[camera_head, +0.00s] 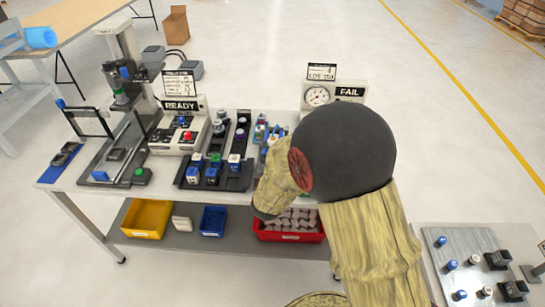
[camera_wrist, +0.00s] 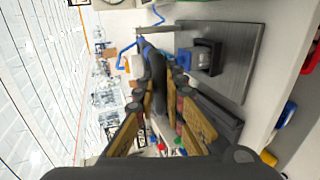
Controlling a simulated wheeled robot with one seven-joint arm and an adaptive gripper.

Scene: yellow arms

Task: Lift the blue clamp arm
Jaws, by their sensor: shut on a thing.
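My gripper (camera_wrist: 158,80) shows in the wrist view, its yellow and dark fingers closed in around a dark, elongated piece with blue at its far end. I take this to be the blue clamp arm (camera_wrist: 147,48); the fingers cover much of it. Whether it is clear of its support cannot be told. In the head view my dark wrist and yellow arm hide the gripper and what it holds, at the right part of the workbench (camera_head: 255,172).
A fixture plate (camera_wrist: 238,70) with a black block (camera_wrist: 207,57) lies beyond the fingers. The head view shows a READY box (camera_head: 180,132), a FAIL gauge box (camera_head: 347,93) and several small parts in black racks (camera_head: 215,178). Yellow (camera_head: 146,218), blue (camera_head: 213,221) and red (camera_head: 290,237) bins are below.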

